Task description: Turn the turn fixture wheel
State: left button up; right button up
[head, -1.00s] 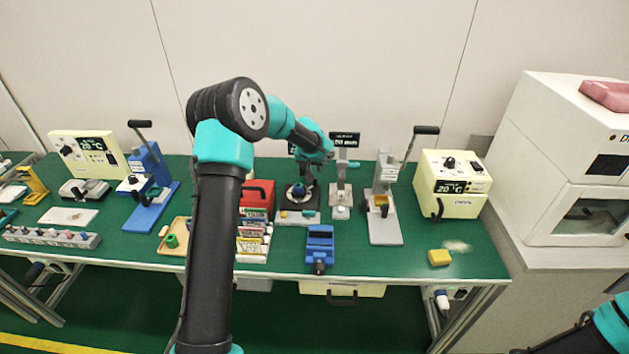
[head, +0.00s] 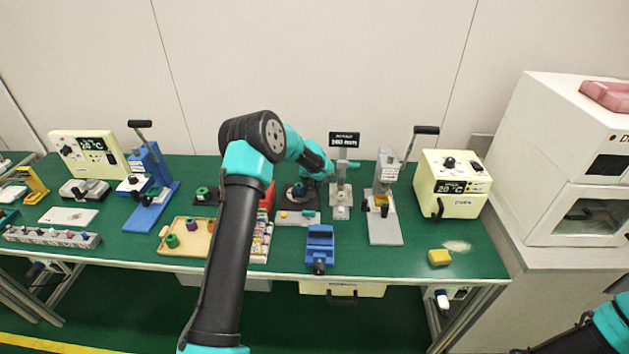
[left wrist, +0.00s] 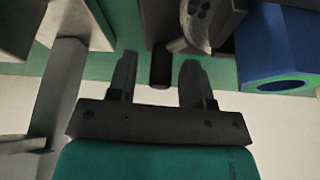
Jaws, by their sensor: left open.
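The turn fixture (head: 299,192) is a dark unit with a blue top on a black base, in the middle of the bench in the head view. My left gripper (left wrist: 159,60) is open. In the left wrist view its two fingers stand on either side of a short dark peg, likely the wheel's handle, with a silver disc with holes (left wrist: 203,22) just beyond. I cannot tell whether the fingers touch the peg. A blue block with a green ring (left wrist: 276,84) is at the right there. In the head view my left wrist partly hides the fixture. My right gripper is out of view.
A display stand (head: 341,185) is close right of the fixture, then a grey lever press (head: 384,215). A blue vise (head: 320,246) stands in front. A wooden tray (head: 186,249) is at left. Free bench surrounds the yellow block (head: 439,257).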

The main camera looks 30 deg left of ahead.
pick_arm(q)
grip_shut()
dwell(0.3)
dwell(0.5)
